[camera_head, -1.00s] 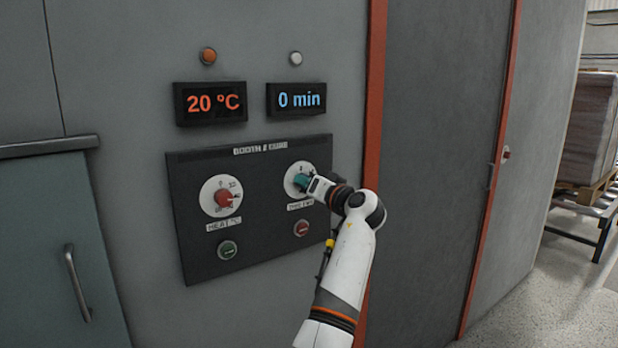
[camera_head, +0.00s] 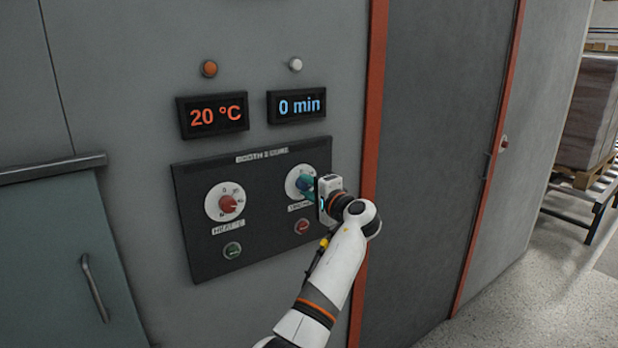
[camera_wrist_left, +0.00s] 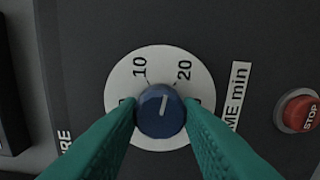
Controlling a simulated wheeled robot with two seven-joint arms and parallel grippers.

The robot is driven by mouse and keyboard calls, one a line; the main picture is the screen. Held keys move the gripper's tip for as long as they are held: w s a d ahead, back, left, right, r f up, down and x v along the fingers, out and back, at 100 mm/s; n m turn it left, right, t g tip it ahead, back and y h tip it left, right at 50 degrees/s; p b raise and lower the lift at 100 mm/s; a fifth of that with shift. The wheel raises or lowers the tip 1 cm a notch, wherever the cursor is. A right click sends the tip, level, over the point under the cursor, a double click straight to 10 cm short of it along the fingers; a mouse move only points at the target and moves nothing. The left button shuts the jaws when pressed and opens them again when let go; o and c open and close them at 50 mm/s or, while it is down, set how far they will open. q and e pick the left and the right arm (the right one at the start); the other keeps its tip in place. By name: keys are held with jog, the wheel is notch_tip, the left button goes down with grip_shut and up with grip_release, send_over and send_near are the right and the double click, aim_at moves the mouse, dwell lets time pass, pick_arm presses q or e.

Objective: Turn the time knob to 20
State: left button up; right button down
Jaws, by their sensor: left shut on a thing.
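The time knob (camera_wrist_left: 160,112) is blue, with a white pointer line, on a white dial (camera_wrist_left: 160,62) in the left wrist view. Its line points up, between the marks 10 and 20. My left gripper (camera_head: 306,186) is shut on the knob, one green finger on each side; the fingers also show in the left wrist view (camera_wrist_left: 160,120). In the head view the gripper partly hides the knob and dial. The time display (camera_head: 297,104) reads "0 min". My right gripper is not in view.
The red heat knob (camera_head: 228,203) sits left of the time dial; its display (camera_head: 214,115) reads 20 °C. Below are a green button (camera_head: 232,250) and a red stop button (camera_head: 302,227), which also shows in the wrist view (camera_wrist_left: 299,110). An orange door frame (camera_head: 371,140) stands right.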

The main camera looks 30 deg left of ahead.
pick_arm(q)
jog(key=shift+r+m+p, duration=0.1)
jog(key=shift+m+p, duration=0.85)
jog(key=shift+m, duration=0.15)
jog(key=shift+m+p, duration=0.7)
jog(key=shift+m, duration=0.2)
jog(key=shift+f, duration=0.2)
jog(key=o, duration=1)
jog(key=shift+d, duration=0.1)
